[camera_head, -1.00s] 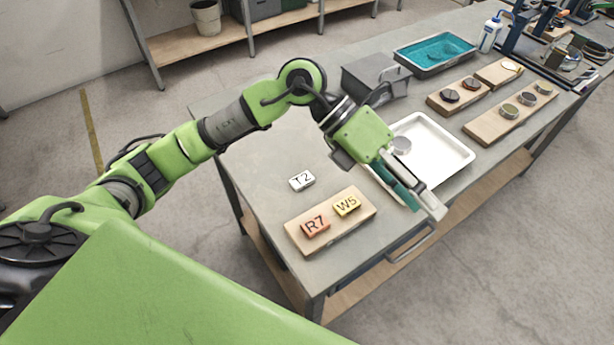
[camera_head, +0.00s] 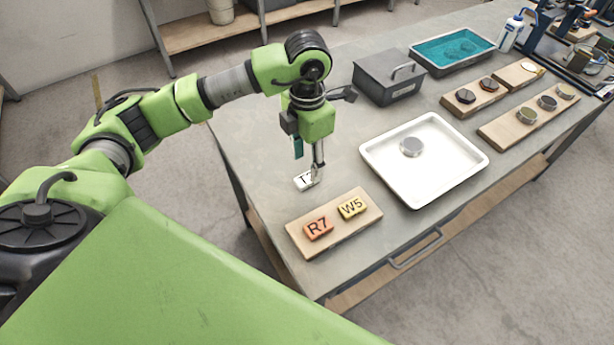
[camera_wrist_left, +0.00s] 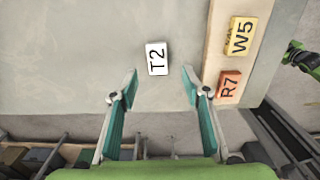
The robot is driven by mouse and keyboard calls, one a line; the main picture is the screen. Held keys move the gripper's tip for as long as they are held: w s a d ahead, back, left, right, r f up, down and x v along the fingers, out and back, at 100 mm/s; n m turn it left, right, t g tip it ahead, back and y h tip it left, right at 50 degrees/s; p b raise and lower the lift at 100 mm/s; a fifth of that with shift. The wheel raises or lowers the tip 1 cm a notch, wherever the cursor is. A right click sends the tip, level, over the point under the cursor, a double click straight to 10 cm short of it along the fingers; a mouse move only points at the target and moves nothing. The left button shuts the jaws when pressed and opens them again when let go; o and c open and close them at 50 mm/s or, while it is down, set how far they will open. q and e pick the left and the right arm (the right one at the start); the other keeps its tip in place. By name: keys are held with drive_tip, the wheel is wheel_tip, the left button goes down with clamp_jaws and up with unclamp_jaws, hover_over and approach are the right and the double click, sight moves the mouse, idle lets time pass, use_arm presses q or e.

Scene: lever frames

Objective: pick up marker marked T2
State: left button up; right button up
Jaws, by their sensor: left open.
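The white marker T2 (camera_head: 304,182) lies on the grey tabletop, just beyond the wooden board. My left gripper (camera_wrist_left: 158,85) is open and empty, pointing down above the table. The height gap to the marker is hard to judge. My right gripper is not in view.
A wooden board (camera_head: 332,236) beside T2 carries an orange marker R7 (camera_head: 318,228) and a yellow marker W5 (camera_head: 352,207). A white tray (camera_head: 470,165) with a grey disc (camera_head: 411,147) stands to the right. A grey lidded box (camera_head: 390,85) stands behind. Bare tabletop lies around T2.

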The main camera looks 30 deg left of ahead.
sight(307, 178)
use_arm(q)
drive_tip(key=shift+f, duration=0.55)
drive_tip(key=f+p, duration=0.1)
drive_tip(key=f, duration=0.1)
drive_tip(key=f+p, duration=0.1)
drive_tip(key=f, duration=0.1)
drive_tip(key=shift+w+a+f, duration=0.2)
drive_tip(key=shift+f, duration=0.3)
drive_tip(key=c, duration=1)
